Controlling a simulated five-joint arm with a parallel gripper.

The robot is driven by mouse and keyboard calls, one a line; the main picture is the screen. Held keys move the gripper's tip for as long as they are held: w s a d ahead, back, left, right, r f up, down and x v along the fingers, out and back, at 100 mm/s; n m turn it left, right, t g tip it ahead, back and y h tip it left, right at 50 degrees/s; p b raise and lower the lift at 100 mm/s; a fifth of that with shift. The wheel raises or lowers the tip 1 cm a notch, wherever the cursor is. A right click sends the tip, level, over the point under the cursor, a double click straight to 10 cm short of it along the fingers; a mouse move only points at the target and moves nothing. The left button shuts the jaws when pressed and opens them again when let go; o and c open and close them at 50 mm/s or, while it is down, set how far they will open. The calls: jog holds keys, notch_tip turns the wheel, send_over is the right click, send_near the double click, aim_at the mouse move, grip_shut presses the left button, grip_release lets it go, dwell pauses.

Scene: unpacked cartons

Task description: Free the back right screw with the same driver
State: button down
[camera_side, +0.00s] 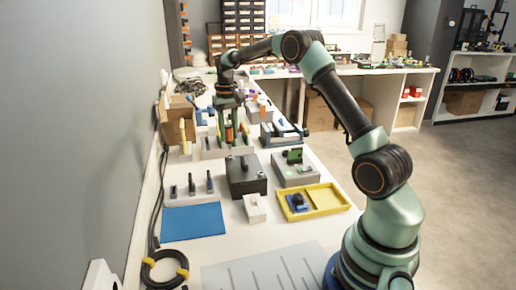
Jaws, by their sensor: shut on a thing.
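My gripper (228,104) is at the far part of the bench, pointing down over a grey block (213,152) with upright coloured pieces. It is shut on what appears to be the driver, a slim thing with green and orange parts (229,132) below the jaws. Its tip is hidden, and I cannot tell whether it touches anything. The back right screw is too small to make out in this view. A grey box (304,178) with a green part on top and a dark box (247,184) with a black handle stand nearer.
A yellow tray (328,199), a white block (255,208) and a blue mat (193,222) lie nearer on the bench. Three dark upright tools (191,184) stand at left. A cardboard box (174,128) and a coiled black cable (165,269) line the wall side.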

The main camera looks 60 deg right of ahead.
jog(key=shift+f, duration=1.4)
dwell(0.4)
jog(key=n, duration=1.9)
jog(key=shift+m, duration=1)
jog(key=shift+r, duration=0.1)
jog(key=shift+r, duration=2.2)
